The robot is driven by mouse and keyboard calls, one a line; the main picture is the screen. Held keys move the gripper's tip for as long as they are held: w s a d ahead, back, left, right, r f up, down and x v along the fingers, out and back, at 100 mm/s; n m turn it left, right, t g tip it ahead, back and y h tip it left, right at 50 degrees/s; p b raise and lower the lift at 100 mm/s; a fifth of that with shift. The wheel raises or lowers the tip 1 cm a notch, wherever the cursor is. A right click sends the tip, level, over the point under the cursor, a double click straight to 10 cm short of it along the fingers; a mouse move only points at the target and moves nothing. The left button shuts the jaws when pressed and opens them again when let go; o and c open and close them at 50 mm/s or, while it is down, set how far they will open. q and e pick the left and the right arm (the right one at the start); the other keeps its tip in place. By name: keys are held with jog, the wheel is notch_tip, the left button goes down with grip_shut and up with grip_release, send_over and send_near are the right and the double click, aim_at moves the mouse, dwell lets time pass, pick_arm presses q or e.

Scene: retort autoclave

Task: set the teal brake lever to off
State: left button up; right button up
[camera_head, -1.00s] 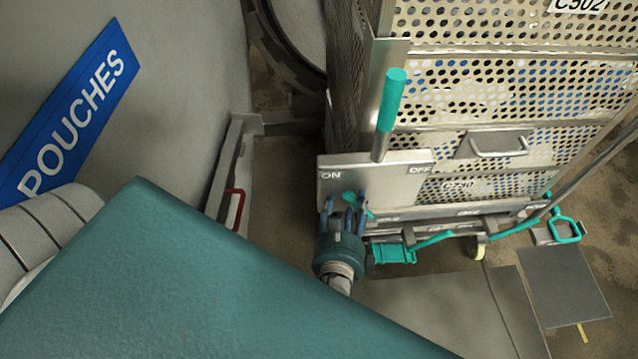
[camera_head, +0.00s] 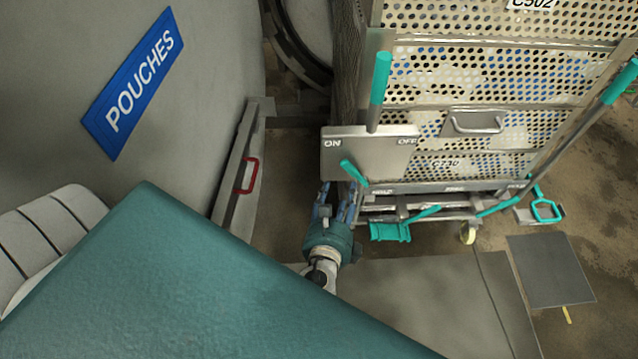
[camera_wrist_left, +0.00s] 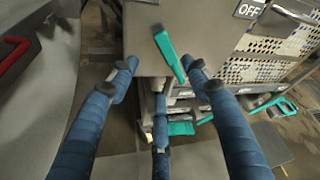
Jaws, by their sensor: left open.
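The teal brake lever (camera_head: 352,172) is on a grey plate (camera_head: 350,155) marked ON at its left and OFF at its right, low on the perforated cart. It leans up to the left, toward the ON side. My left gripper (camera_head: 335,190) is open, just below the plate and lever. In the left wrist view the lever (camera_wrist_left: 167,52) shows beyond and between the open blue fingers (camera_wrist_left: 160,75), with nothing held. I cannot tell from the pictures whether a fingertip touches it. My right gripper is not in view.
The perforated cart (camera_head: 470,75) has an upright teal-gripped handle (camera_head: 380,78) above the plate. Teal pedals (camera_head: 390,231) sit low on the cart. A grey vessel with a blue POUCHES sign (camera_head: 130,85) and a red handle (camera_head: 247,175) stand left.

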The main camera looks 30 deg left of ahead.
pick_arm(q)
jog(key=s+f+n+g+h, duration=0.1)
jog(key=s+f+n+g, duration=0.1)
jog(key=s+f, duration=0.2)
jog(key=s+f+n+g+h+p, duration=0.1)
jog(key=s+f, duration=0.3)
jog(key=f, duration=0.7)
jog(key=s+d+f+n+g+h, duration=0.1)
jog(key=s+f+n+g, duration=0.2)
jog(key=f, duration=0.5)
jog(key=shift+s+f+p, duration=0.15)
jog(key=shift+s+p, duration=0.25)
jog(key=shift+c, duration=0.2)
